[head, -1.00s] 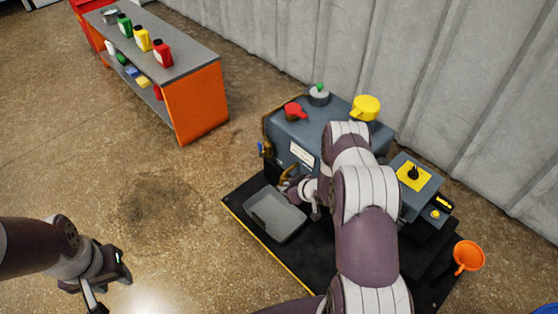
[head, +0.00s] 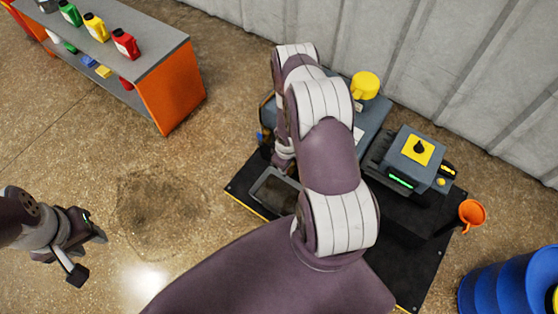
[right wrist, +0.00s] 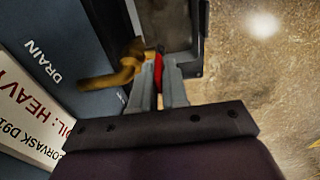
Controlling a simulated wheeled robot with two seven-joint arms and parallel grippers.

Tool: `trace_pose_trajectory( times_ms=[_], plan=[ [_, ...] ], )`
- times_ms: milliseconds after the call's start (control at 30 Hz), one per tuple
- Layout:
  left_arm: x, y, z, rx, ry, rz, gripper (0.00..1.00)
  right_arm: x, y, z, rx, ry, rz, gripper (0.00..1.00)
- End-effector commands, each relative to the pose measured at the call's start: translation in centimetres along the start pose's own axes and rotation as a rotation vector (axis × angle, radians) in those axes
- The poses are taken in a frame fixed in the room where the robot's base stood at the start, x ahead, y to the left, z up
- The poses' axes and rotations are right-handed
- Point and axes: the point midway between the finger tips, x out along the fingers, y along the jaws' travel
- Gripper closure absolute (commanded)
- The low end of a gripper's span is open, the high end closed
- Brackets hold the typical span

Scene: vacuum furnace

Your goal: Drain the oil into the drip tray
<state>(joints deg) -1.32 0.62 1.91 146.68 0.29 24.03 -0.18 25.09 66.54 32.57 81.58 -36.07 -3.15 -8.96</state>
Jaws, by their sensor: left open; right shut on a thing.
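The drip tray (head: 278,192) is a dark grey shallow pan on the black mat, partly hidden by my right arm. Its edge also shows at the top of the right wrist view (right wrist: 178,28). The blue-grey pump (head: 371,118) stands behind my arm. In the right wrist view its side reads DRAIN, beside a brass drain valve (right wrist: 118,72). My right gripper (right wrist: 159,80) is shut on a red handle (right wrist: 158,68) at the valve; the arm hides it in the head view. No flowing oil is visible. My left gripper (head: 88,256) is open and empty above the floor.
A grey box with a yellow plate (head: 418,149) and an orange funnel (head: 472,214) are at the right. Blue drums (head: 505,284) stand at lower right. An orange bench (head: 170,90) holds several bottles. The floor at left is clear, with a dark stain (head: 158,212).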

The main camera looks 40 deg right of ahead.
Motion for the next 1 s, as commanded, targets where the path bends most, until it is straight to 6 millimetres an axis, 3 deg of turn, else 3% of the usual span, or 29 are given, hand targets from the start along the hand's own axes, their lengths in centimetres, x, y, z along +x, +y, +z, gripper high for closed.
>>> trace_pose_trajectory(
  times_ms=[667,700,767,1000],
  plan=[
    [-0.02,0.00,-0.01,0.000,0.000,0.000,0.60,0.17,-0.24,0.65,-0.001,-0.066,-0.003,1.00],
    [-0.02,0.00,-0.01,0.000,0.000,0.000,0.60,0.17,-0.24,0.65,-0.001,-0.066,-0.003,0.83],
    [-0.02,0.00,-0.01,0.000,0.000,0.000,0.60,0.16,-0.22,0.63,-0.001,-0.065,-0.003,0.65],
    [-0.04,0.00,-0.02,0.000,0.000,0.000,0.60,0.08,-0.13,0.53,-0.001,-0.063,-0.001,0.65]
  ],
)
